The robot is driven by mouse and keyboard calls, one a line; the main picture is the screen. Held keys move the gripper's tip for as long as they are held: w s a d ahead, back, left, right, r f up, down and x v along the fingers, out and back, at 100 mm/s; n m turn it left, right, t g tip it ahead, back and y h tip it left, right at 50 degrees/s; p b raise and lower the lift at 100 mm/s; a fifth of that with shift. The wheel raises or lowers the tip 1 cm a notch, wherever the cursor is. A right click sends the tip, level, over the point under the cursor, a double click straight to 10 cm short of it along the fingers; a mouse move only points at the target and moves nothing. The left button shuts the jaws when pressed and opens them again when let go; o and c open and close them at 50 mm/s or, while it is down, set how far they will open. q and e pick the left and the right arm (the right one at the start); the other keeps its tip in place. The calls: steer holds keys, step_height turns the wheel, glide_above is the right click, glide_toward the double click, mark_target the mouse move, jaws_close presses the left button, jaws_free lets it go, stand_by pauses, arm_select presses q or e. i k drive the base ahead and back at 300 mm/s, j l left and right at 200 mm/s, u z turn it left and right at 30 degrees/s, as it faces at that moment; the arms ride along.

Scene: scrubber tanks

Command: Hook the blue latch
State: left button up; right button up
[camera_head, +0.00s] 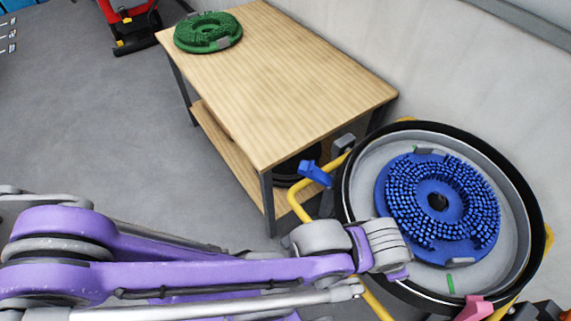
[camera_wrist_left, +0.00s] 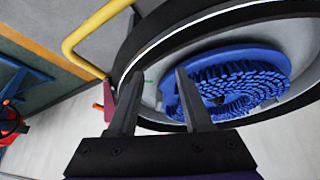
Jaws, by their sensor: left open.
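The blue latch (camera_head: 315,173) shows in the head view on the yellow tube frame (camera_head: 296,203), at the left side of the round black-rimmed housing (camera_head: 349,190). It sticks out to the left, apart from the rim. I cannot pick it out in the left wrist view. My left arm crosses the bottom of the head view, its wrist below and right of the latch, over the housing's lower left edge. In the left wrist view my left gripper (camera_wrist_left: 158,78) is open and empty, its fingers in front of the housing (camera_wrist_left: 150,55). My right gripper is not in view.
A blue brush disc (camera_head: 440,205) sits inside the housing. A pink latch (camera_head: 475,308) is at the housing's lower edge. A wooden table (camera_head: 285,85) with a green brush disc (camera_head: 208,32) stands behind. A red machine (camera_head: 128,22) is far left. Grey floor (camera_head: 90,120) is clear.

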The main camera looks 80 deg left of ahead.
mark_target(307, 169)
steer(key=u, duration=1.7)
steer(key=k+j+u, duration=0.1)
steer(key=u, duration=0.2)
steer(key=j+u, duration=0.35)
steer(key=i+l, duration=0.1)
steer(key=k, duration=0.3)
steer(key=k+z, duration=0.1)
steer(key=z, duration=1)
steer(key=j+z, duration=1.25)
steer(key=j, duration=0.3)
steer(key=k+j+z, duration=0.25)
steer(key=j, duration=0.25)
steer(key=k+j, duration=0.1)
steer(key=j, duration=0.6)
steer(key=k+j, duration=0.15)
steer(key=j, duration=0.25)
